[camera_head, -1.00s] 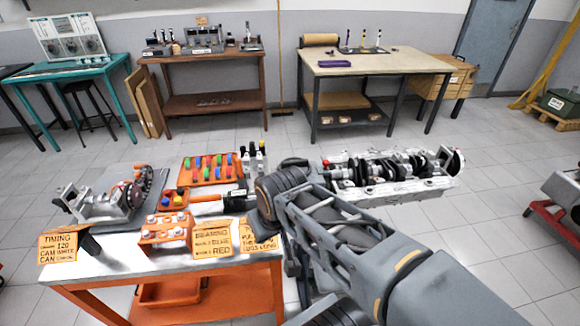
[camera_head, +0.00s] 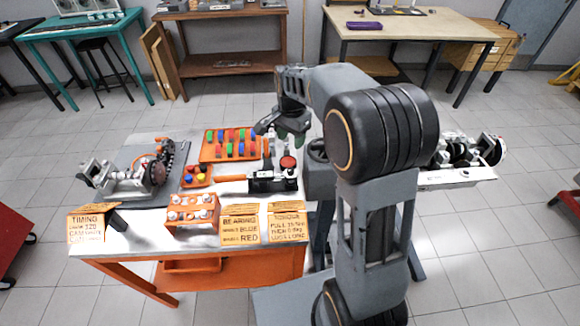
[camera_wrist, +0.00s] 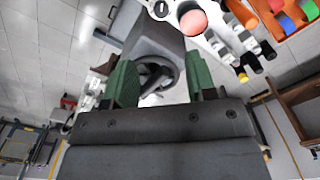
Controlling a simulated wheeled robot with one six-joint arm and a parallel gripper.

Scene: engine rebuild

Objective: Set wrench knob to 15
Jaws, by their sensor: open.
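The torque wrench with an orange handle (camera_head: 232,178) lies at the right end of the table, against a black block (camera_head: 270,182). A round red knob (camera_head: 288,163) stands on top at the right; I cannot read a setting on it. A pinkish red knob (camera_wrist: 193,20) shows at the top of the wrist view, beside a small marked dial (camera_wrist: 160,9). My gripper (camera_head: 290,138) is above and slightly behind the red knob, pointing down. In the wrist view its green fingers (camera_wrist: 161,82) are apart, with nothing held; the knob is beyond the fingertips, not between them.
A grey stand with a round wheel (camera_head: 318,150) is just right of the knob, close to my gripper. An orange tray (camera_head: 203,157) of coloured pieces lies to the left. Signs (camera_head: 240,232) line the front edge. An engine block (camera_head: 455,178) sits farther right.

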